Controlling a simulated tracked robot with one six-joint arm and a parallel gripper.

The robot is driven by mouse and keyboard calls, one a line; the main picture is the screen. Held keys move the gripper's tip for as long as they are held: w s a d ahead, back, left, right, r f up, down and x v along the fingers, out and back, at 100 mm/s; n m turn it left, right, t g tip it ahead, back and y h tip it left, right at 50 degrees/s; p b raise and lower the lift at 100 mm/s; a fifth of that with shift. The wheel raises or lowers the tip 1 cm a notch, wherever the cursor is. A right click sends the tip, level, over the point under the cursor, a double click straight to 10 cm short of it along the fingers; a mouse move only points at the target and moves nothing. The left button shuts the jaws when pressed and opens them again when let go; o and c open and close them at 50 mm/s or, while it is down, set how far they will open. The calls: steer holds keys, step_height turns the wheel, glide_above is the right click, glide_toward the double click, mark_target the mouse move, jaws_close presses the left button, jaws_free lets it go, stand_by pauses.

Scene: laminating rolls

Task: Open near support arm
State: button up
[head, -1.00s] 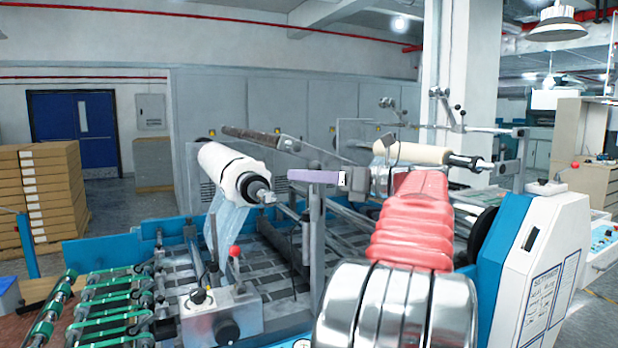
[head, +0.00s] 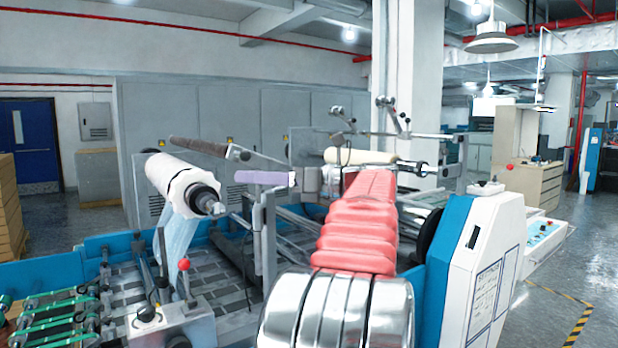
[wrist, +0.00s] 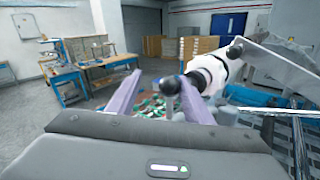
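My gripper (head: 238,178) has purple fingers and points left, in front of the machine's grey cabinets in the head view. In the wrist view my gripper (wrist: 161,76) has its two fingers spread apart. A dark ball knob (wrist: 171,86) on a short rod shows between them, with no visible finger contact. In the head view a grey upright post with a bracket (head: 264,240), which looks like the near support arm, stands just below the gripper. The white film roll (head: 178,182) lies left of the gripper, its shaft end facing it. The roll also shows in the wrist view (wrist: 212,70).
A cream roll (head: 360,156) sits on a shaft behind my arm. A red-knobbed lever (head: 184,265) rises from a control box at the front. The white machine housing (head: 490,270) stands right of my arm. Open floor lies farther right.

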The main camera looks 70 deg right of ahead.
steer(key=s+d, duration=0.9)
steer(key=s, duration=0.2)
steer(key=shift+s, duration=0.35)
stand_by(1.7)
steer(key=shift+s+d+f, duration=0.1)
stand_by(0.3)
